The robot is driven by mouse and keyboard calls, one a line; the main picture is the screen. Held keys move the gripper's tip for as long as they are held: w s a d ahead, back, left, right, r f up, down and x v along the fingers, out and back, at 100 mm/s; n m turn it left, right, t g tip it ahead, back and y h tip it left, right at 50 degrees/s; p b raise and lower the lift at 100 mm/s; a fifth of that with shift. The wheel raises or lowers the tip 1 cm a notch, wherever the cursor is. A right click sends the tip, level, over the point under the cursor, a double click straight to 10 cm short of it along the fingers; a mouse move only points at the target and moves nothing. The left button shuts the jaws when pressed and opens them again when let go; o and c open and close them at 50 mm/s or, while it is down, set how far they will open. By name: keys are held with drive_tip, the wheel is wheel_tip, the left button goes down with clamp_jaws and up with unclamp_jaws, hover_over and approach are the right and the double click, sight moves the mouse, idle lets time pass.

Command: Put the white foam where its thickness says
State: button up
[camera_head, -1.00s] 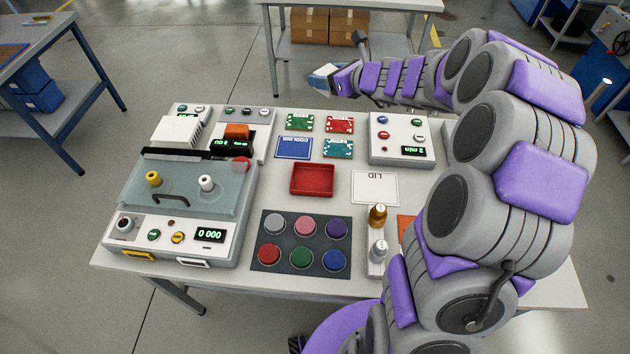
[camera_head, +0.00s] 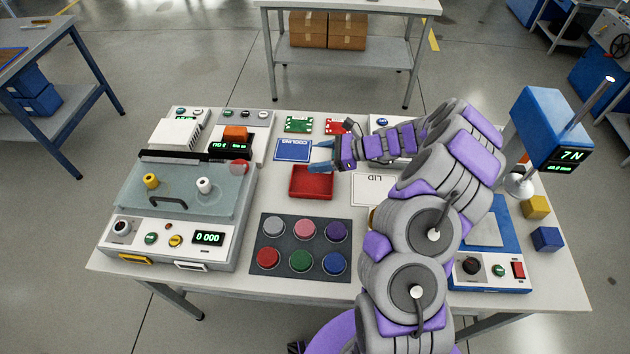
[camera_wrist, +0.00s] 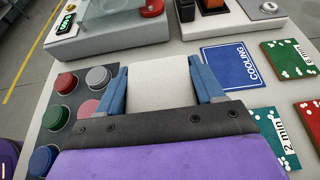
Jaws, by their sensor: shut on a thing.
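The white foam (camera_wrist: 160,85) shows in the wrist view as a pale block between the two blue fingers of my gripper (camera_wrist: 161,92). My gripper is shut on it. In the head view my gripper (camera_head: 321,158) is above the table, by the far right corner of the red tray (camera_head: 312,194) and beside the blue COOLING card (camera_head: 294,149). The foam is hard to make out there, and its height above the table is unclear. The COOLING card (camera_wrist: 236,65) also shows ahead and right of the fingers in the wrist view. The foam's thickness cannot be read.
A glass-lidded machine (camera_head: 177,213) reading 0 000 stands left. A dark board (camera_head: 301,247) holds several coloured round pads. Dotted cards, including a green one (camera_head: 298,124), lie at the back. A blue stand reading 7 N (camera_head: 551,130) and yellow (camera_head: 536,207) and blue cubes (camera_head: 546,239) are right.

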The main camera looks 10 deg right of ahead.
sight(318, 184)
wheel_tip(318, 184, down, 9)
drive_tip(key=shift+f+b, duration=0.1)
drive_tip(key=shift+b, duration=1.05)
drive_tip(key=o, duration=0.8)
drive_tip(key=shift+c, duration=0.2)
